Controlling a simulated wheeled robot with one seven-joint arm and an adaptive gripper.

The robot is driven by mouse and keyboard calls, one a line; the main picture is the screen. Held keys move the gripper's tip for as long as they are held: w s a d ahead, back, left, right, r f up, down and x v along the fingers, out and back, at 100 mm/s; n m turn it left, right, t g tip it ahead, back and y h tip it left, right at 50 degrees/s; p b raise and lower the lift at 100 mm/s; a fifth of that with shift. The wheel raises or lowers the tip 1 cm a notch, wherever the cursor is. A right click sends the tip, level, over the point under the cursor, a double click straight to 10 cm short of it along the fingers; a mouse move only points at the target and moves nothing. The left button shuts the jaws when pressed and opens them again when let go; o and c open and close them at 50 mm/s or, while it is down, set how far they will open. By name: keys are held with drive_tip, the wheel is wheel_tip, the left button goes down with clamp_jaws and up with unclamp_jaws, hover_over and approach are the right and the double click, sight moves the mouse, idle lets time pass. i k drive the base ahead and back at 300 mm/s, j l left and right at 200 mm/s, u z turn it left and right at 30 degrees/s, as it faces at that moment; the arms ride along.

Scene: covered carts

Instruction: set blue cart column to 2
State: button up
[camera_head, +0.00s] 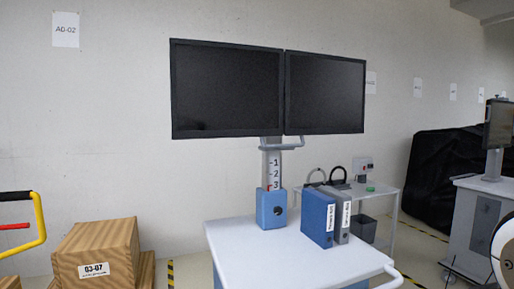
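The blue cart has a white top (290,256) with blue trim and stands in front of me. Its grey column (272,160) rises from a blue housing (272,208) with a dark round knob or hole on its front. The column's scale shows 1, 2 and 3 from top to bottom; 3 is just above the housing's upper edge, near a small red mark. The column carries two dark monitors (227,90) (325,94). A grey handle bar (283,146) sits under them. My gripper is not in view.
A blue binder (317,217) and a grey one (342,218) stand on the cart top. A rail (392,278) is at its front right. Boxes (98,255) stand left, a small table (372,190) behind, another cart (472,215) right.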

sight(271, 158)
drive_tip(key=i+j, duration=0.2)
drive_tip(key=i, duration=0.2)
drive_tip(key=i+j+z, duration=0.1)
drive_tip(key=i, duration=0.3)
drive_tip(key=i+j, duration=0.35)
